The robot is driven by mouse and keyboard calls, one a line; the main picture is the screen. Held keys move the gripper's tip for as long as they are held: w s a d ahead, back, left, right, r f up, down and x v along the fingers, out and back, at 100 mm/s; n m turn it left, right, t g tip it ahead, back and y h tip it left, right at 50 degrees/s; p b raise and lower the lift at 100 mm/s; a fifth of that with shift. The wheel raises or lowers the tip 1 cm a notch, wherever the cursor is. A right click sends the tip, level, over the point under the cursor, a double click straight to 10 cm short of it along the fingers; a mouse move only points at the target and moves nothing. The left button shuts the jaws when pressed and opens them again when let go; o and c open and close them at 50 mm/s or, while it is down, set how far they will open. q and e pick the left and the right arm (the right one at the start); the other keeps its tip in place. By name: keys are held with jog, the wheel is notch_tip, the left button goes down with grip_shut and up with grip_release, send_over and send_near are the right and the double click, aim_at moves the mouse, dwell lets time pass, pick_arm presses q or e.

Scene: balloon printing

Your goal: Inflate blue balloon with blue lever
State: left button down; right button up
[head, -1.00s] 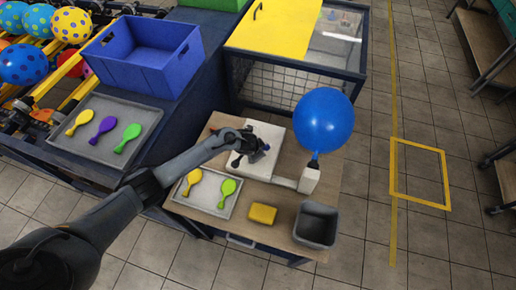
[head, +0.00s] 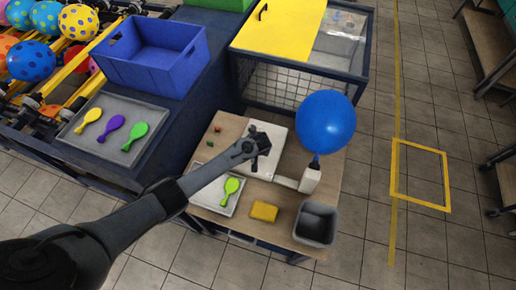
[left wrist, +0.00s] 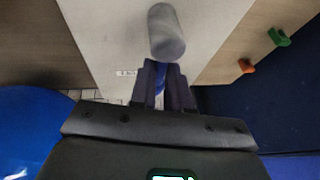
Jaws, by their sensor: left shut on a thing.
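A large inflated blue balloon (head: 325,122) stands on the white nozzle block (head: 311,180) at the right side of the small wooden table. A white inflator plate (head: 276,136) lies to its left. My left gripper (head: 258,152) is over this plate in the head view. In the left wrist view my left gripper (left wrist: 165,90) is shut on the blue lever (left wrist: 173,72), of which only a little shows between the fingers. A grey cylinder (left wrist: 166,32) stands just beyond the fingertips. The balloon also shows at the left wrist view's left edge (left wrist: 28,125). My right gripper is not in view.
A grey tray (head: 226,211) with a green balloon, a yellow sponge (head: 264,211) and a dark bin (head: 316,222) sit on the front of the table. A blue crate (head: 150,60) and another balloon tray (head: 75,130) stand left. Small green (left wrist: 279,37) and orange (left wrist: 246,66) pieces lie nearby.

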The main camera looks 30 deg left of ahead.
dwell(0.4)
pick_arm(q)
jog(key=c, duration=1.1)
grip_release()
jog(key=shift+r, duration=0.15)
jog(key=shift+s+d+r, duration=0.2)
jog(key=shift+r, duration=0.35)
jog(key=v, duration=0.9)
jog(key=shift+p, duration=0.4)
jog(key=shift+s+r, duration=0.1)
